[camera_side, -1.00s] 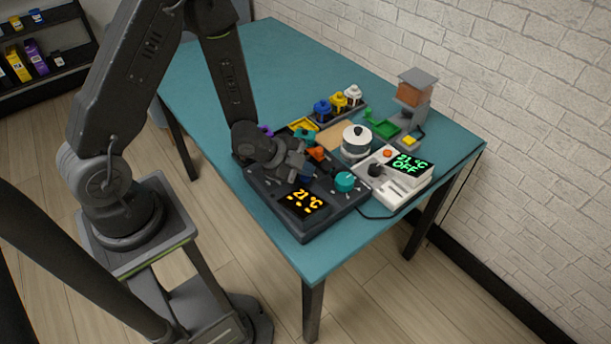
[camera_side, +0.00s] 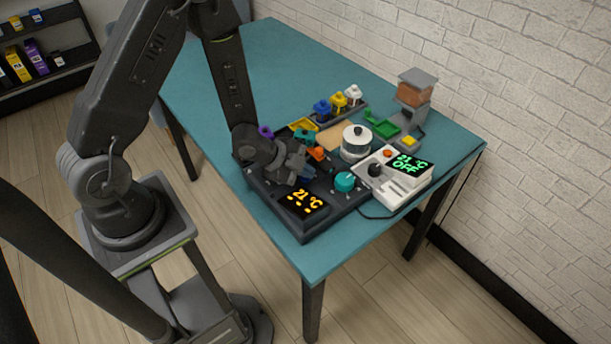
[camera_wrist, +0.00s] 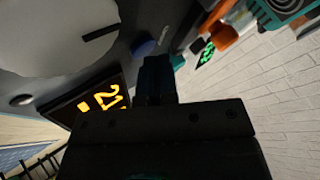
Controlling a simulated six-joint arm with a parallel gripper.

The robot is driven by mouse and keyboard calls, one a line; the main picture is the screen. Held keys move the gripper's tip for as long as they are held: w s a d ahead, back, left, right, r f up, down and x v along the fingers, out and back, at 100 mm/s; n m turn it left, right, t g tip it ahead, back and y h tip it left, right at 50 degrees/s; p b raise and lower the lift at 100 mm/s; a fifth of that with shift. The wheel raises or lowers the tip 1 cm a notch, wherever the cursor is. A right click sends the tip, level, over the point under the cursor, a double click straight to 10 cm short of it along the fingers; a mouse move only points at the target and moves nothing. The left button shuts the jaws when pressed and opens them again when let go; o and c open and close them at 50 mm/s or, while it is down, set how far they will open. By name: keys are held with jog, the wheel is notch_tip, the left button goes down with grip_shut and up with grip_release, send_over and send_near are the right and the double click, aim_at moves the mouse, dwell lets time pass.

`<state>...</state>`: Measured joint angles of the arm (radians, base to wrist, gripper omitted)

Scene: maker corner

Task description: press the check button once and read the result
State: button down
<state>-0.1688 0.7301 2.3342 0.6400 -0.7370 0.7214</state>
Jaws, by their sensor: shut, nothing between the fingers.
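The dark control box (camera_side: 262,190) lies at the table's front edge. Its orange display (camera_side: 303,203) reads 21 °C with a row of dots below. My gripper (camera_wrist: 157,65) is shut and empty, pointing down over the box. In the side view my gripper (camera_side: 297,168) is close above the panel; I cannot tell whether it touches the button.
A teal knob (camera_side: 345,181) stands on the box, right of my gripper. A white unit (camera_side: 400,190) to its right shows green 21 °C OFF (camera_side: 408,165). A white pot (camera_side: 356,140) and coloured weights (camera_side: 338,104) stand behind. The table's far left (camera_side: 230,60) is clear.

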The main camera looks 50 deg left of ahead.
dwell(0.6)
jog(key=shift+r, duration=0.7)
jog(key=shift+r, duration=2.55)
jog(key=shift+a+r, duration=0.1)
jog(key=shift+r, duration=0.1)
notch_tip(320, 180, up, 6)
jog(key=a+r+n+y, duration=0.1)
jog(key=a+n+y, duration=0.1)
jog(key=n+y, duration=0.1)
notch_tip(320, 180, up, 8)
jog(key=f+n+y, duration=0.1)
jog(key=n+y, duration=0.1)
jog(key=n, duration=0.3)
send_over(305, 179)
jog(key=s+a, duration=0.4)
jog(key=s+d+r+n+g, duration=0.1)
jog(key=s+d+r+n, duration=0.1)
jog(key=s, duration=0.4)
jog(key=s+d+r+n+g+h, duration=0.1)
jog(key=s+d+r+n, duration=0.1)
jog(key=s+r, duration=0.4)
jog(key=shift+s+d+n+g, duration=0.15)
jog(key=shift+s+n+g, duration=0.3)
jog(key=shift+n, duration=0.45)
